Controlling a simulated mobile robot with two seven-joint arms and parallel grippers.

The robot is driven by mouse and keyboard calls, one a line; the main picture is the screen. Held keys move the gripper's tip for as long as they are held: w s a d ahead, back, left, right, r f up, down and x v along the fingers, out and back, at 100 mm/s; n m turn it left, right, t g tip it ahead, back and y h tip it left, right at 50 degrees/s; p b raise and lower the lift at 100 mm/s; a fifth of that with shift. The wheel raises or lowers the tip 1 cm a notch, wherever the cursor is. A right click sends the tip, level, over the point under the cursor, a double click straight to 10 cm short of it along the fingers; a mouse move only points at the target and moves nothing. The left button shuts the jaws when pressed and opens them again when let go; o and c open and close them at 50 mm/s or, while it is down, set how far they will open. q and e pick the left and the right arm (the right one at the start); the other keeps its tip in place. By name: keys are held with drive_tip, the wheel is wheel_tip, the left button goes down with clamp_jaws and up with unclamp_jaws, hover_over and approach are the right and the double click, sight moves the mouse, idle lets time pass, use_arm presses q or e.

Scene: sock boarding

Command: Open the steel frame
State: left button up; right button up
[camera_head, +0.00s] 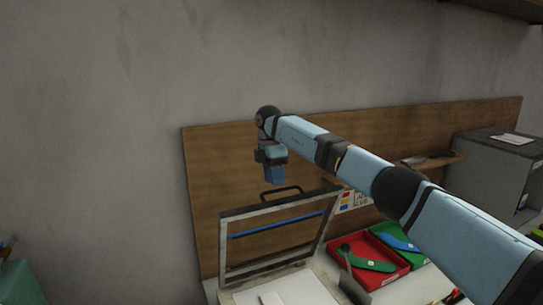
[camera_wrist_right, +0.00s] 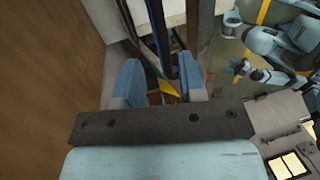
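The steel frame (camera_head: 224,252) stands raised and tilted back over a pale base (camera_head: 245,297) in the head view. A blue strip (camera_head: 275,226) runs across its opening, and a dark handle (camera_head: 281,190) sits on its top edge. My right gripper (camera_head: 275,180) points down just above the handle, apparently not touching it. In the right wrist view the two blue fingers of my right gripper (camera_wrist_right: 160,84) are apart, with no object clearly held between them. Part of a blue arm shows small at the right of that view; its gripper state is unclear.
A wooden board (camera_head: 205,170) stands close behind the frame. A red tray (camera_head: 385,279) and a green tray (camera_head: 408,250) with sock-like shapes lie to the right, below my right arm. A grey cabinet (camera_head: 490,175) stands at far right.

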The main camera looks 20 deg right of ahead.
drive_tip(key=v, duration=1)
drive_tip(key=shift+r, duration=0.25)
drive_tip(key=shift+s, duration=0.15)
drive_tip(key=shift+f, duration=0.15)
